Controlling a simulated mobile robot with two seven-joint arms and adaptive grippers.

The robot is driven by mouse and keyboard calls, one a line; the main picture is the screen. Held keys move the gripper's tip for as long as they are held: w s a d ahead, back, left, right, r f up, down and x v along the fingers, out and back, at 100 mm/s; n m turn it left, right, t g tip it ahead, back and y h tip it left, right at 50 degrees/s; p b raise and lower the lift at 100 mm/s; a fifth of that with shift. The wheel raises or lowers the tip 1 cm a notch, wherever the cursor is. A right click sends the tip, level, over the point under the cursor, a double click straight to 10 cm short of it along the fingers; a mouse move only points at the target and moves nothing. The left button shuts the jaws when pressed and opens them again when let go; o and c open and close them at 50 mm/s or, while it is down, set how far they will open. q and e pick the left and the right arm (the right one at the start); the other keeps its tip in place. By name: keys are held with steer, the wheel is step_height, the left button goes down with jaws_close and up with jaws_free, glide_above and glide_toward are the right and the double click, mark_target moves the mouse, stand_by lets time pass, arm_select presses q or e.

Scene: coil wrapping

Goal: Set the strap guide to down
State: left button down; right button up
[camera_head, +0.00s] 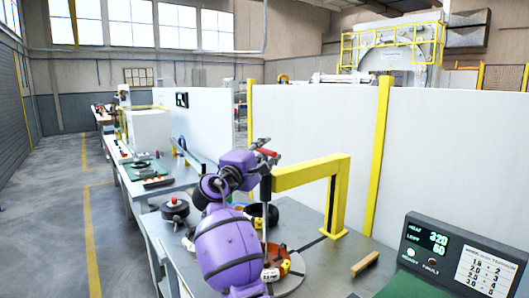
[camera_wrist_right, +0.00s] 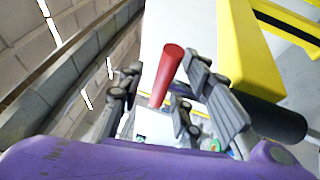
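A yellow arched frame (camera_head: 312,172) stands on the bench, with a dark cylindrical part at its left end. A red handle (camera_head: 267,152) shows beside my right gripper (camera_head: 262,157), near the top of that left end. In the right wrist view the red handle (camera_wrist_right: 168,75) lies between the two spread fingers of my right gripper (camera_wrist_right: 165,100), with room visible on both sides. The yellow frame (camera_wrist_right: 245,45) and a black cylinder (camera_wrist_right: 275,122) are to its right. I cannot tell which part is the strap guide or its setting. My left gripper is out of view.
A copper-coloured coil (camera_head: 290,250) with a yellow part lies on a round plate below the frame, partly hidden by my purple arm. A control panel (camera_head: 462,255) stands at the right. A wooden block (camera_head: 365,263) lies on the bench. White partitions (camera_head: 310,120) stand behind.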

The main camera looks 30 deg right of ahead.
steer(key=shift+a+f, duration=0.1)
steer(key=v, duration=1.2)
steer(key=shift+c, duration=0.5)
